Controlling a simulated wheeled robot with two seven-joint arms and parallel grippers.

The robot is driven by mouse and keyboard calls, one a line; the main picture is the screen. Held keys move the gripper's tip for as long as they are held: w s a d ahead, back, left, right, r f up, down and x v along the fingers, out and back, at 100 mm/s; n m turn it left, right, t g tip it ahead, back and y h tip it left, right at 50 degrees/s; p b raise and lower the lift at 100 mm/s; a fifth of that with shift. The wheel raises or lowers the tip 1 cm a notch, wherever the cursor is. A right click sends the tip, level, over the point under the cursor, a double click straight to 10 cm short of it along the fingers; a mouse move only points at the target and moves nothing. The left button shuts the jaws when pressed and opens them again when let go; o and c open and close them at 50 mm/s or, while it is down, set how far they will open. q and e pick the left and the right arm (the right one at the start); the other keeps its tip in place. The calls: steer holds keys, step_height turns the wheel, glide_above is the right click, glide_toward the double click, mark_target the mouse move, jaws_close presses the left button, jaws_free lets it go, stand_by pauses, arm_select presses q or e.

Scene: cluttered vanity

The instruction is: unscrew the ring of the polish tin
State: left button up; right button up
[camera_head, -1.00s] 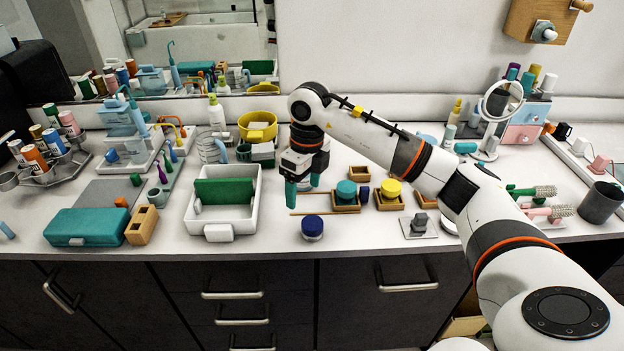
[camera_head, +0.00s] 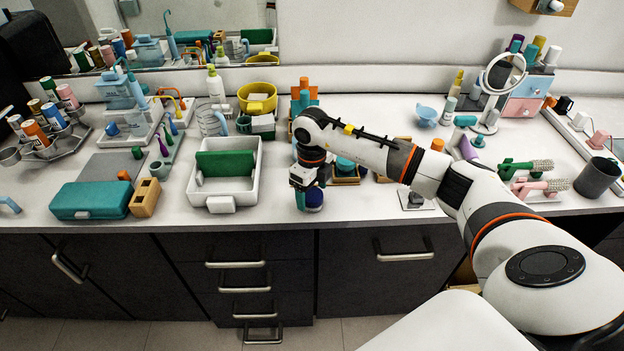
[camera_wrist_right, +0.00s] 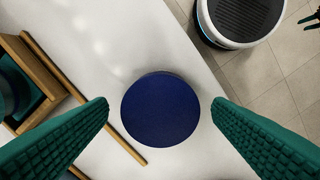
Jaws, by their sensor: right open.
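The round tin with a dark blue top (camera_head: 314,200) stands upright near the front edge of the counter, partly hidden by my right gripper. In the right wrist view its flat blue top (camera_wrist_right: 160,109) fills the middle, and its sides are hidden. My right gripper (camera_head: 309,194) points down over the tin. Its green fingers are open, one on each side of the blue top, with a gap showing on both sides. A small dark green shape (camera_wrist_right: 312,19) at the wrist view's upper right edge may be my left gripper, too cut off to tell its state.
A wooden tray with a teal round tin (camera_head: 345,165) stands just behind the gripper. A thin wooden stick (camera_wrist_right: 108,118) lies beside the blue tin. A white bin with a green divider (camera_head: 222,205) is to the left. The counter's front edge is close.

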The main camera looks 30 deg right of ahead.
steer(key=shift+f, duration=0.1)
steer(key=c, duration=1.2)
steer(key=shift+f+n+b, duration=0.2)
steer(key=shift+n+b, duration=0.75)
steer(key=shift+n, duration=0.85)
steer(key=shift+r+n, duration=0.2)
steer(key=shift+n, duration=0.3)
steer(key=shift+b, duration=0.35)
steer(key=shift+f+n+b, duration=0.2)
steer(key=shift+n+b, duration=0.55)
steer(key=shift+n, duration=0.35)
steer(key=shift+r+n+b, duration=0.1)
steer(key=shift+n+b, duration=0.2)
steer(key=shift+n, duration=0.4)
steer(key=shift+r+n, duration=0.15)
steer(key=shift+n, duration=0.35)
